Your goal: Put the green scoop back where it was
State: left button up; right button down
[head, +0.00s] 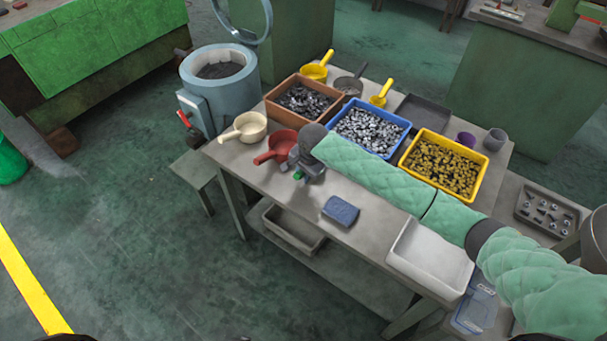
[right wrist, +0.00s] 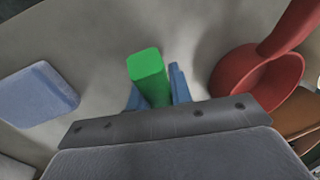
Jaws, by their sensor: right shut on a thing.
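The green scoop shows only as a green handle end (right wrist: 148,66) in the right wrist view and a small green bit (head: 298,176) in the head view. Its bowl is hidden. My right gripper (head: 296,172) is shut on it, with blue fingers on either side of the handle in the right wrist view. The gripper is over the table's near left part, just right of the red scoop (head: 277,147). The red scoop also shows in the right wrist view (right wrist: 240,88). I cannot tell whether the green scoop touches the table (head: 262,180). My left gripper is not in view.
Brown (head: 272,110), blue (head: 372,152) and yellow (head: 440,193) bins of parts stand behind my arm. A cream scoop (head: 249,127), yellow scoops (head: 315,71) and a dark scoop (head: 349,85) surround them. A blue block (head: 341,210) and white tray (head: 430,255) lie in front.

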jog(key=c, duration=1.3)
grip_release()
jog(key=shift+f, duration=0.15)
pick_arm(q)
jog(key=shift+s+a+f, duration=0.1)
pick_arm(e)
jog(key=shift+o, duration=0.2)
jog(key=shift+d+r, duration=0.1)
jog(key=shift+r, duration=0.5)
pick_arm(q)
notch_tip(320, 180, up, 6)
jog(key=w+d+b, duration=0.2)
jog(key=b, duration=0.1)
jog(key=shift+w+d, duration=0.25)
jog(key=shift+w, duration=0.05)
pick_arm(e)
notch_tip(320, 180, up, 11)
jog(key=s+d, duration=0.1)
jog(key=shift+s+d, duration=0.25)
jog(key=shift+f, duration=0.1)
